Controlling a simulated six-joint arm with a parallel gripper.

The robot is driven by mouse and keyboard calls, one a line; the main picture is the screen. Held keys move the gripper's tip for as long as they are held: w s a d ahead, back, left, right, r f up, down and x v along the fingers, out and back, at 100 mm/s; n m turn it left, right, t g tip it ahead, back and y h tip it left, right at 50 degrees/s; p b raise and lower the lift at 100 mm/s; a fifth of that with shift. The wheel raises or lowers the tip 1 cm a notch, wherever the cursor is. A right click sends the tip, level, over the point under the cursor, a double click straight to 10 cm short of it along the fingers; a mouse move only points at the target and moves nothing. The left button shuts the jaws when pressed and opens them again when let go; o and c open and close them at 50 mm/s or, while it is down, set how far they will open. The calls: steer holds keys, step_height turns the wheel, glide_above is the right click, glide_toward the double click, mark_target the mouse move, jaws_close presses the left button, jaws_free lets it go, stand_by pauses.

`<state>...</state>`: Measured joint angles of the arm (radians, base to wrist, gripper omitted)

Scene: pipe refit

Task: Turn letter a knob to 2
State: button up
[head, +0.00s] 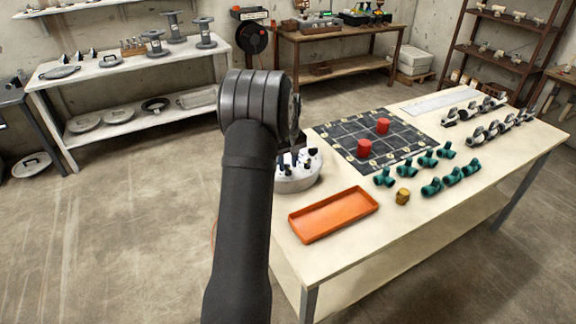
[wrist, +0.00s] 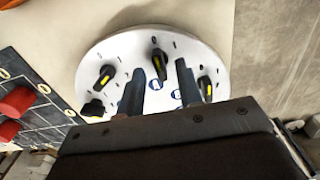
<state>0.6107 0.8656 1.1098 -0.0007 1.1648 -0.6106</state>
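A round white dial panel (wrist: 125,50) with several black knobs with yellow pointer marks fills the middle of the wrist view. One knob (wrist: 159,62) is at the upper centre, one (wrist: 106,74) at left, one (wrist: 206,88) at right, and one (wrist: 92,108) at lower left. In the head view the panel (head: 297,184) sits at the table's left corner, partly hidden by my arm.
A dark grid board (head: 400,152) with two red cylinders (head: 364,148) lies beside the panel. An orange tray (head: 333,214), a brass fitting (head: 402,196) and several green pipe fittings (head: 432,187) are nearer the front. Grey fittings (head: 490,132) stand at the back right.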

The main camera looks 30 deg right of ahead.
steer(key=shift+f, duration=0.65)
jaws_close()
